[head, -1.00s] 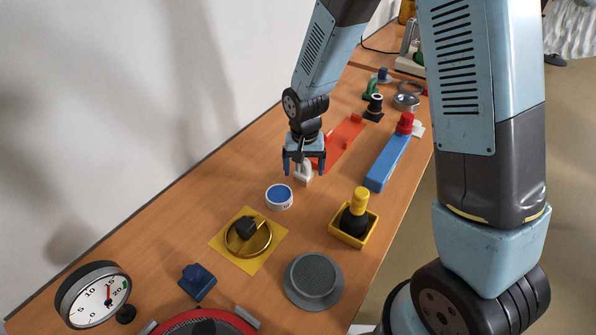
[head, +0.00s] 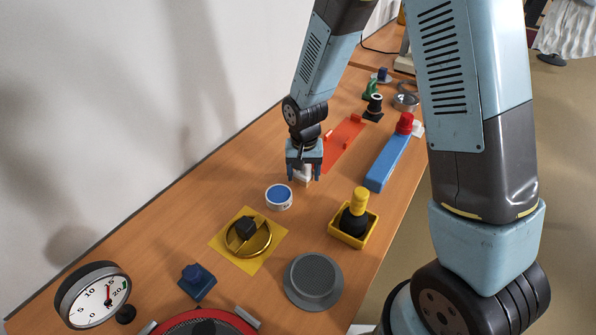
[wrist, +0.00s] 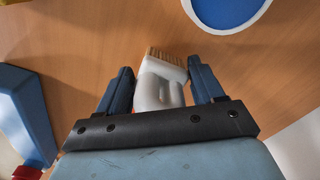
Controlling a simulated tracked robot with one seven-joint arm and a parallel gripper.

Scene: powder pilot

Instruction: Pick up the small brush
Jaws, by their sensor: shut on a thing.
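The small brush (wrist: 160,82) has a white body and tan bristles. In the wrist view it lies between the two dark blue fingers of my gripper (wrist: 160,66), bristles pointing away from the palm. My gripper is shut on the brush. In the head view my gripper (head: 303,177) points down low over the table, with the white brush (head: 302,174) partly hidden between its fingers. I cannot tell whether the brush touches the table.
A white tub with a blue top (head: 279,196) stands close in front of my gripper. An orange-red tray (head: 343,140) lies behind it, and a long blue block (head: 388,163) lies to the right. A yellow box (head: 347,238) holds a dark, yellow-topped bottle nearer the front.

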